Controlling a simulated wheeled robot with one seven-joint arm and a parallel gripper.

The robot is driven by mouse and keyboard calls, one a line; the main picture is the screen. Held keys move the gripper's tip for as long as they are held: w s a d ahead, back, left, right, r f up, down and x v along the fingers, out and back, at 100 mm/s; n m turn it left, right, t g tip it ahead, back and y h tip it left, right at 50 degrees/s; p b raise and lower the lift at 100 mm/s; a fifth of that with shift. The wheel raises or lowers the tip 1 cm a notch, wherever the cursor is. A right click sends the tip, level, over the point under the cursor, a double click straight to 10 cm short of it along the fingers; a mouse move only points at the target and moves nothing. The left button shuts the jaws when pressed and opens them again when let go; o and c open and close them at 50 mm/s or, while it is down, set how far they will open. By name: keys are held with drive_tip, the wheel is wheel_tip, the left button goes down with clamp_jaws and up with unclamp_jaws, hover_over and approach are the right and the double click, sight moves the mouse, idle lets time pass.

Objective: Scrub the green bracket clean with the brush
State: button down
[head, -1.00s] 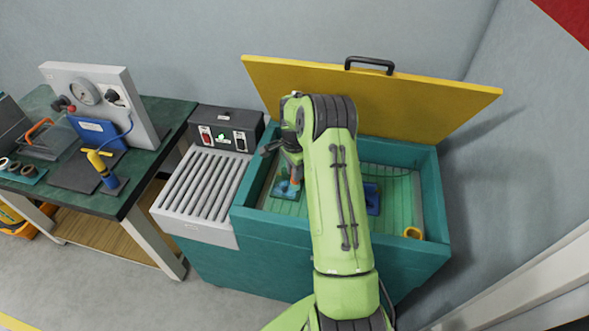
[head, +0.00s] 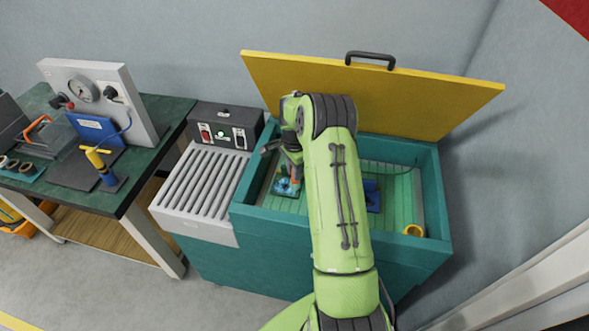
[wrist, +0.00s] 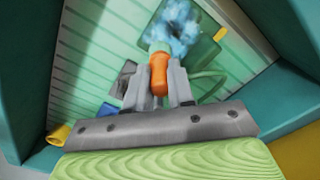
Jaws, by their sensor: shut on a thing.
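My gripper (wrist: 158,82) is shut on the orange handle of the brush (wrist: 159,72), inside the teal wash tub (head: 438,190). The brush head is against a dark green plate-like part, apparently the green bracket (wrist: 206,46), on the slatted tub floor. Pale blue and white foam or scrubbing matter covers the middle of the bracket and partly hides it and the bristles. In the head view my arm hides much of the tub, and only a small blue-teal patch shows beside the gripper (head: 291,172).
A blue block (head: 372,196) and a yellow ring (head: 413,231) lie in the tub, to the right. The yellow lid (head: 430,98) stands open behind. A ribbed grey drainboard (head: 200,182) and a black switch box (head: 224,128) adjoin on the left. The tub walls are close around my gripper.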

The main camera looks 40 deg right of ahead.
drive_tip(key=shift+f+b, duration=0.3)
drive_tip(key=shift+f, duration=0.15)
